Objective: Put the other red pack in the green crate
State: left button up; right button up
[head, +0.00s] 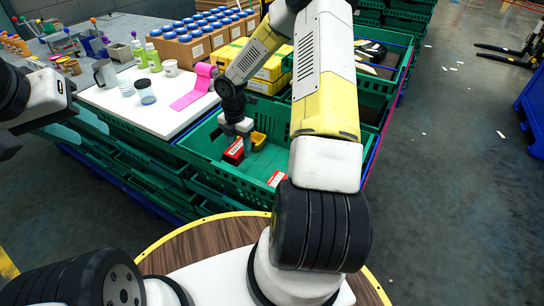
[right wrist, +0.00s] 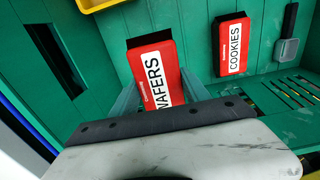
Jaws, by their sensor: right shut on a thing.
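My right gripper (head: 240,138) reaches down into the green crate (head: 186,150). It is shut on a red pack (head: 233,154), whose label in the right wrist view (right wrist: 155,75) reads WAFERS. Whether this pack touches the crate floor I cannot tell. Another red pack (head: 277,178), marked COOKIES in the right wrist view (right wrist: 233,47), lies in the same crate, apart from the gripper. My left arm shows at the left edge of the head view, but its gripper is out of view.
A yellow container (head: 258,141) sits in the crate by the gripper. A white board (head: 130,105) left of the crate holds cups, bottles and a pink strip (head: 193,90). Yellow boxes (head: 228,60) and another green crate (head: 398,52) stand behind. Floor at right is mostly clear.

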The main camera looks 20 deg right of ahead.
notch_tip(320, 180, down, 10)
jog(key=shift+r, duration=0.25)
jog(key=shift+f, duration=0.1)
jog(key=o, duration=1.6)
jog(key=shift+c, duration=0.2)
